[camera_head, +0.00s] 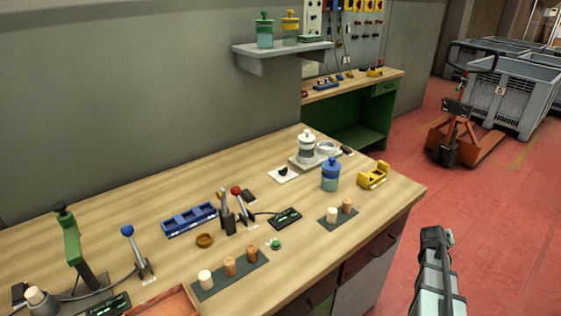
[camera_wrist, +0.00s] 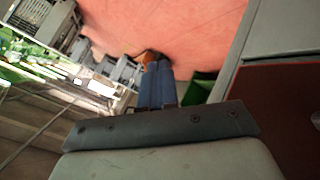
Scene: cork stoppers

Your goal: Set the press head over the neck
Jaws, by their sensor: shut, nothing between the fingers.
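A green upright press-like stand (camera_head: 71,242) with a dark top is at the left of the bench in the head view. I cannot tell which part is the press head. A blue-lidded jar (camera_head: 330,176) stands upright at the right of the bench. A white-and-dark jar (camera_head: 306,149) stands behind it on a pale base. Which neck is meant is unclear. My gripper (camera_wrist: 156,65) shows in the wrist view as two blue fingers, shut and empty, pointing toward the red floor. It is away from the bench objects.
Cork-like stoppers (camera_head: 230,266) stand on a dark mat, with two more (camera_head: 347,205) farther right. Blue-ball (camera_head: 128,231) and red-ball (camera_head: 236,191) levers rise from the bench. An orange tray (camera_head: 165,303) lies at the front left. Red floor (camera_head: 500,220) is open at right.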

